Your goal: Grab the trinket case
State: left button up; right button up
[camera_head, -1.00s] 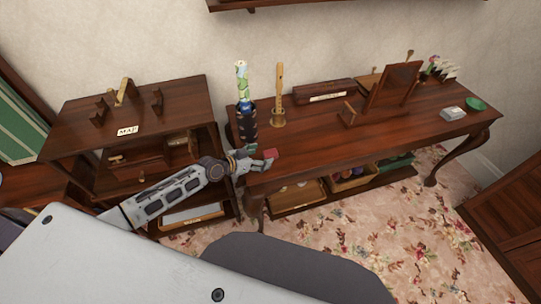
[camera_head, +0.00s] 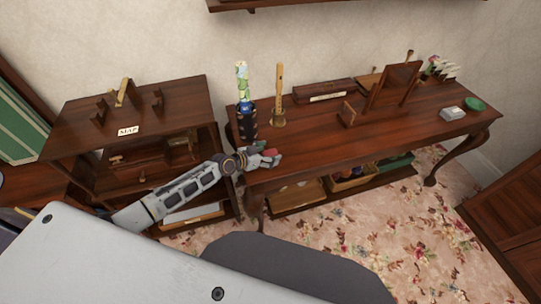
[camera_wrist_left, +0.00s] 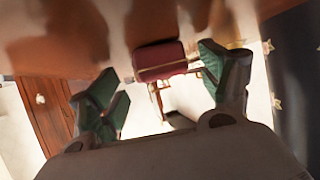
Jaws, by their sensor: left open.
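A small dark red box (camera_wrist_left: 160,60), which looks like the trinket case, lies on the front left edge of the dark wooden table (camera_head: 340,150). My left gripper (camera_head: 268,157) is at this edge, and its fingers mostly cover the box in the head view. In the left wrist view, my left gripper (camera_wrist_left: 165,84) is open with its green-padded fingers apart. The box is between and beyond the fingertips, with a gap showing on the left. I cannot tell whether the right finger touches it. My right gripper is not in view.
A dark patterned vase (camera_head: 246,122) and a wooden flute on a stand (camera_head: 278,105) stand behind the gripper. A shelf unit (camera_head: 75,125) is at the left. A grey box (camera_head: 452,113) and green dish (camera_head: 476,104) sit at the table's right end. The table's middle front is clear.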

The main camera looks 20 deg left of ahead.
aim_at(268, 154)
pick_arm(q)
jog(key=shift+c, duration=0.4)
jog(key=c, duration=1.3)
jog(key=shift+r, duration=0.15)
jog(key=shift+r+p, duration=0.5)
jog(key=shift+r, duration=4.4)
